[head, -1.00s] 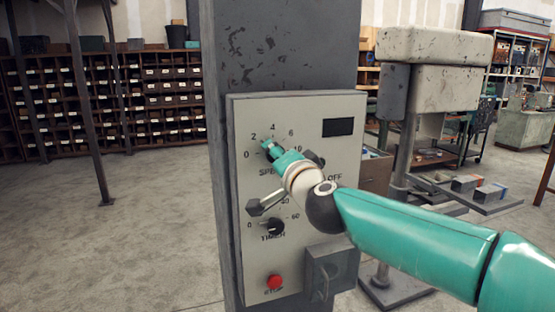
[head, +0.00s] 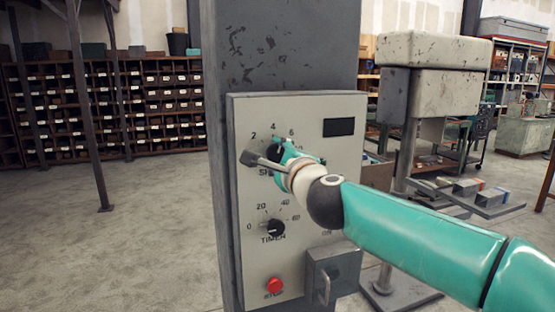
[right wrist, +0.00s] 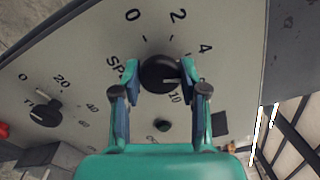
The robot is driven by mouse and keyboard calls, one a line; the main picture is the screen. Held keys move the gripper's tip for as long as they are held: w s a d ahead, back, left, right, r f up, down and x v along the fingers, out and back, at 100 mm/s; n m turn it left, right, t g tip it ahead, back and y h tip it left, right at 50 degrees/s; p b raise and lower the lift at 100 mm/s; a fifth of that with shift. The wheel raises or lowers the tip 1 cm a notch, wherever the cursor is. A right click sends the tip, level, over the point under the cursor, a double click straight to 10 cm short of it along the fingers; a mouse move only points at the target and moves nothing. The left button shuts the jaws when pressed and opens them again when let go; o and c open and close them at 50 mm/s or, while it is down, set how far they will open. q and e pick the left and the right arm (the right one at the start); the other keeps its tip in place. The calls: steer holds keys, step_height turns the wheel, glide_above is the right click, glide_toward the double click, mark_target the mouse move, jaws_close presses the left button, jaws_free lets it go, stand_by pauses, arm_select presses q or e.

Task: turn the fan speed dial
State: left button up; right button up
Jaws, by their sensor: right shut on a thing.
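The fan speed dial is a round black knob (right wrist: 160,74) with printed numbers around it, on a light grey control panel (head: 304,190). In the right wrist view the 0, 2, 4 and 10 show, and a finger covers the numbers between. A small pale mark on the knob seems to face right, past the 4. My right gripper (right wrist: 160,69) is shut on the knob, one finger on each side. In the head view the right gripper (head: 279,152) reaches the panel from the right and hides most of the dial. My left gripper is not in view.
Below the speed dial sit a black timer dial (head: 275,227), a red stop button (head: 275,286) and a grey box (head: 334,272). A dark display (head: 339,127) is at upper right. The panel is on a grey column (head: 280,50). Floor at left is clear.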

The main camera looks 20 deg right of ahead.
steer(key=m, duration=0.2)
steer(key=m+b, duration=0.1)
steer(key=shift+f+m, duration=0.4)
steer(key=m, duration=0.3)
steer(key=shift+m+b, duration=0.3)
steer(key=shift+b, duration=0.1)
steer(key=m+b, duration=0.1)
steer(key=m, duration=0.4)
steer(key=shift+m, duration=0.7)
steer(key=shift+r, duration=0.15)
steer(key=shift+r, duration=0.1)
steer(key=o, duration=1.1)
steer(key=shift+o, duration=0.2)
steer(key=shift+s, duration=0.1)
